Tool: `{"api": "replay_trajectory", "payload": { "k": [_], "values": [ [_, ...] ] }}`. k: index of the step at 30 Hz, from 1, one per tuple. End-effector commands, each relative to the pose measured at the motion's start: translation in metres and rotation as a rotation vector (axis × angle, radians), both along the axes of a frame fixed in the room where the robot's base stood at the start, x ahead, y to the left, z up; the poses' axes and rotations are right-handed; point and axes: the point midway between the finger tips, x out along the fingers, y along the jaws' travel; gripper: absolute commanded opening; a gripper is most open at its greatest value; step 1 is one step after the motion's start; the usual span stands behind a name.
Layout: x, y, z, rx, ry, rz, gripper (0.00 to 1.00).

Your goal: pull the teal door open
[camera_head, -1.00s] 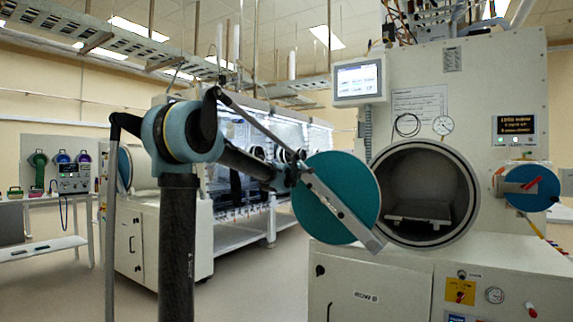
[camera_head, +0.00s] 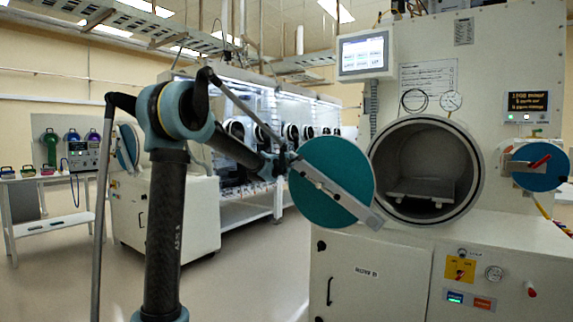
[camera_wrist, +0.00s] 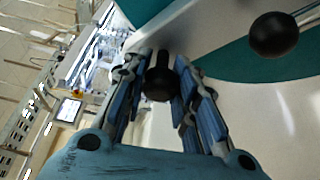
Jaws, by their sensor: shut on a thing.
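The teal door (camera_head: 322,164) is a round disc with a pale metal bar across it. It stands swung away from the round chamber opening (camera_head: 427,175), to its left, and the dark inside of the chamber shows. My gripper (camera_head: 286,163) is at the door's left side in the head view. In the wrist view its blue fingers (camera_wrist: 157,88) are shut around a black knob (camera_wrist: 158,78) of the door handle. A second black knob (camera_wrist: 274,35) shows at upper right, outside the fingers. The fingertip contact is partly hidden.
A smaller teal disc (camera_head: 550,178) with a red handle is on the cabinet's right. A touch panel (camera_head: 363,52) is above the opening. A lit glovebox row (camera_head: 290,120) stands behind my arm. Open floor (camera_head: 250,275) lies left of the cabinet.

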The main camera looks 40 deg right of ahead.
Motion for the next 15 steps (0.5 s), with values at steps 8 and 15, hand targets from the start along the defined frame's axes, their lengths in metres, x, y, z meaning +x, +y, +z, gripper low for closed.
{"api": "replay_trajectory", "payload": {
  "k": [8, 15],
  "values": [
    [0.0058, 0.0048, 0.0003, 0.003, -0.001, 0.014, 0.39],
    [0.0007, 0.0007, 0.0003, 0.001, -0.001, 0.004, 0.47]
  ]
}}
